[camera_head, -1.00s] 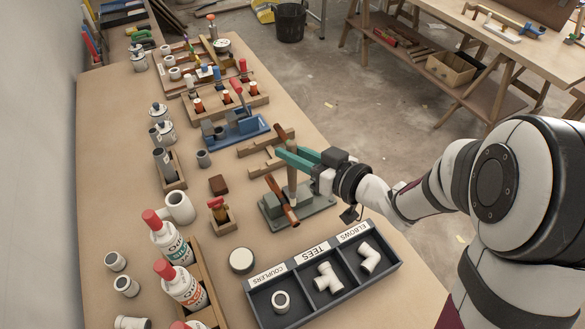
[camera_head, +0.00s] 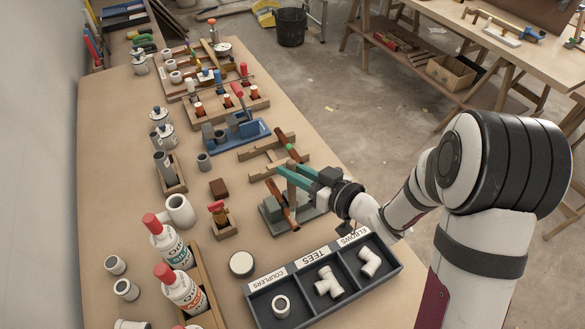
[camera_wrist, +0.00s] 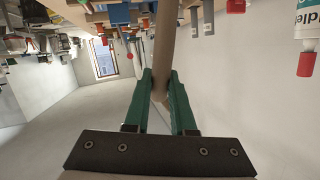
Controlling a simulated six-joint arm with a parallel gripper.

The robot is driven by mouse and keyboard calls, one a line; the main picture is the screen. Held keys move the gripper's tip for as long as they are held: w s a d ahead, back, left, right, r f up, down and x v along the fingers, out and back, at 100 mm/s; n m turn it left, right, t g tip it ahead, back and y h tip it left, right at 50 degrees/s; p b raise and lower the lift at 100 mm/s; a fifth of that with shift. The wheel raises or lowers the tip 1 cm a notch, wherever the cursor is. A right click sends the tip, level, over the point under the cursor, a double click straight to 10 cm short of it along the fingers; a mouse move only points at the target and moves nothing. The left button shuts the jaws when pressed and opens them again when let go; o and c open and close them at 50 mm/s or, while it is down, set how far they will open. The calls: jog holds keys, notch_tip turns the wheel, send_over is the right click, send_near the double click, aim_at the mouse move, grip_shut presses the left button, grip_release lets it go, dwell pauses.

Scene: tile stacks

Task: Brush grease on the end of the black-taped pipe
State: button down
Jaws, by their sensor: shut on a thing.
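My gripper (camera_head: 292,172), with green fingers, is shut on a tan upright handle (camera_head: 291,186), probably the brush's; its lower end is hard to make out. In the wrist view the handle (camera_wrist: 164,45) runs between the fingers (camera_wrist: 162,92) toward the table. Just below it in the head view, a copper-coloured pipe (camera_head: 275,193) lies slanted at a grey clamp stand (camera_head: 312,211). Another copper-coloured pipe with a green band (camera_head: 290,148) lies on a wooden rack (camera_head: 258,149) behind. I cannot make out black tape on either pipe, nor whether the brush touches one.
A dark tray (camera_head: 250,288) of white fittings stands in front. A small wooden block holder (camera_head: 225,230), a round white lid (camera_head: 241,264) and white bottles (camera_head: 170,245) stand to the left. A blue stand (camera_head: 240,136) is behind. Bare tabletop (camera_head: 125,195) shows at left.

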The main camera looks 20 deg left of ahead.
jog(key=shift+f, duration=0.65)
dwell(0.7)
jog(key=shift+w+a, duration=0.3)
jog(key=shift+w, duration=0.1)
jog(key=shift+s+d, duration=0.1)
jog(key=shift+s+d, duration=0.6)
jog(key=shift+s, duration=0.05)
